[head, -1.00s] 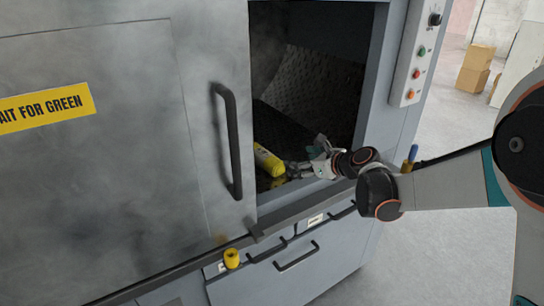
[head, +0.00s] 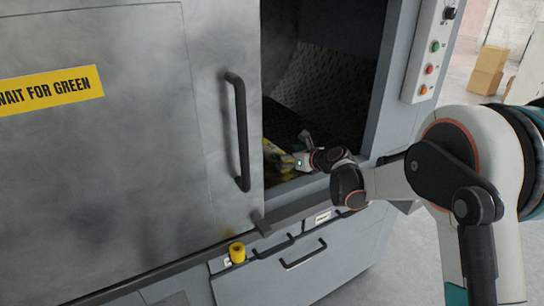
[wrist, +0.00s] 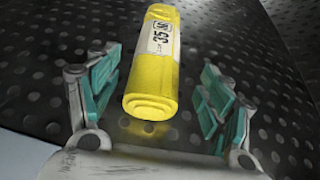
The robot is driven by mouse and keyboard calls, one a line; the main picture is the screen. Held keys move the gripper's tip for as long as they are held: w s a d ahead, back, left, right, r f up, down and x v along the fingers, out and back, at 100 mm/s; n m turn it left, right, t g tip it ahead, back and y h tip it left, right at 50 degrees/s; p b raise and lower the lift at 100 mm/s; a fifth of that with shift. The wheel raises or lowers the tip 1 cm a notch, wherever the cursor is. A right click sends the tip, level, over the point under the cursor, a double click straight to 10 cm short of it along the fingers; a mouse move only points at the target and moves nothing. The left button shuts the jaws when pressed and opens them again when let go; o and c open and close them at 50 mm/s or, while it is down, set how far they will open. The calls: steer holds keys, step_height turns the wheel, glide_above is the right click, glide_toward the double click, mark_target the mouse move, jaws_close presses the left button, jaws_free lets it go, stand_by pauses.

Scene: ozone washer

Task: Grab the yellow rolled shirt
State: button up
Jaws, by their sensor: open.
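The yellow rolled shirt (wrist: 152,80) lies on the dark dimpled floor of the washer, with a white label reading 35 on it. In the wrist view it points away from me, its spiral end nearest. My gripper (wrist: 158,95) is open, with teal pads on both sides of the roll's near end and gaps on each side. In the head view my gripper (head: 290,155) is inside the opening, and it mostly hides the yellow roll (head: 272,165).
The washer's grey sliding door (head: 110,130) with a black handle (head: 238,130) stands just left of the opening. A button panel (head: 432,55) is on the right frame. The sill and drawers (head: 300,245) lie below. Boxes (head: 486,70) stand far behind.

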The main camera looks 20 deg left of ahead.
steer(key=b+x, duration=0.1)
steer(key=x, duration=0.2)
steer(key=shift+a+f+b, duration=0.35)
steer(key=shift+f, duration=0.05)
steer(key=shift+w+a+f, duration=0.15)
steer(key=shift+w+a, duration=0.1)
steer(key=shift+a, duration=0.15)
steer(key=shift+c, duration=0.3)
steer(key=c, duration=1.2)
steer(key=shift+r, duration=0.2)
